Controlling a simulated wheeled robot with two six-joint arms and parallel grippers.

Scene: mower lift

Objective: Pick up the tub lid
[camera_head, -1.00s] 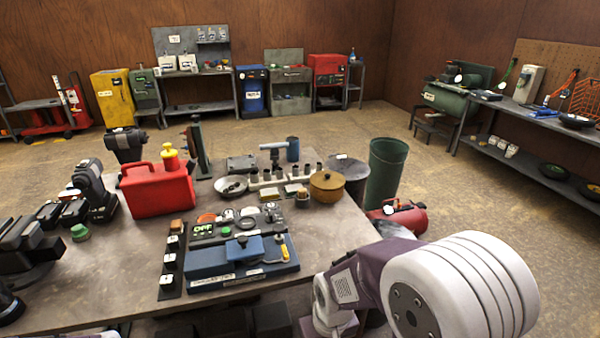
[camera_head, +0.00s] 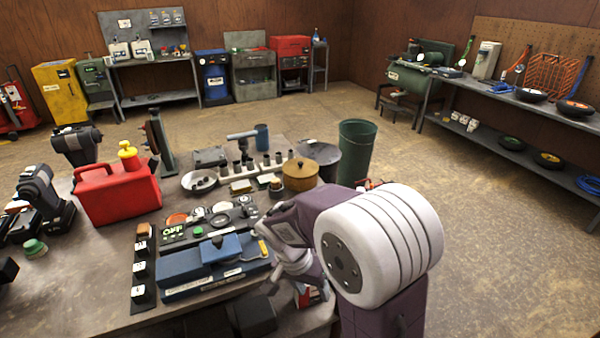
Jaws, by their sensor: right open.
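A round tan-brown tub (camera_head: 300,177) stands near the table's far right edge. Its lid (camera_head: 300,164) sits on top with a small dark knob. My right arm reaches in from the lower right. Its gripper (camera_head: 274,277) is small and partly hidden by my own arm, at the table's right edge beside the blue tool case (camera_head: 195,268). It is open, nearer to me than the tub and apart from the lid. Nothing shows between its fingers. My left gripper is not in view.
A red fuel can (camera_head: 115,192) stands at the table's left. A pan (camera_head: 199,182) and a rack of sockets (camera_head: 245,171) lie left of the tub. A dark drum (camera_head: 322,158) and a tall green bin (camera_head: 356,150) stand behind it. The floor at right is open.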

